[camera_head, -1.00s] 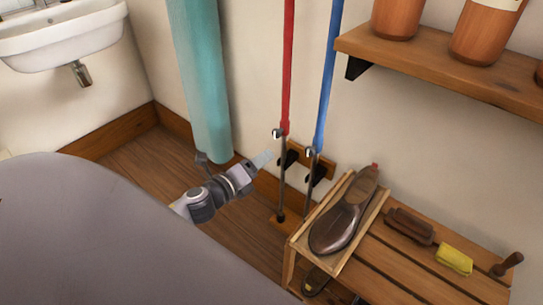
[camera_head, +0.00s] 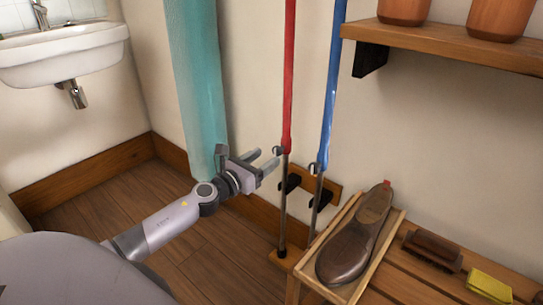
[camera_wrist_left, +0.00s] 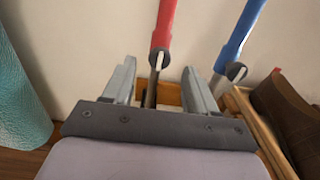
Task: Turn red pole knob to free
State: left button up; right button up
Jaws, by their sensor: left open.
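The red pole (camera_head: 288,75) stands upright against the wall, its thin metal lower section running down to a wooden floor block. Its knob (camera_head: 278,151), small and pale-faced, sits at the red tube's lower end. It also shows in the left wrist view (camera_wrist_left: 159,60). My left gripper (camera_head: 272,160) is open and empty, just left of and slightly below the knob. In the left wrist view its two fingers (camera_wrist_left: 158,78) stand on either side of the red pole's lower part, with the knob beyond the tips; contact cannot be told. My right gripper is not in view.
A blue pole (camera_head: 328,90) with its own knob stands close on the right. A teal roll (camera_head: 196,80) stands on the left. A shoe (camera_head: 352,240) rests in a wooden tray on the bench at lower right. A wooden shelf (camera_head: 450,48) juts out at upper right.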

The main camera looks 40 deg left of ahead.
aim_at(276, 152)
pick_arm(q)
jog(key=shift+w+d+b, duration=0.15)
jog(key=shift+w+b, duration=0.15)
jog(key=shift+w, duration=1.6)
jog(key=c, duration=1)
jog(key=shift+c, duration=0.2)
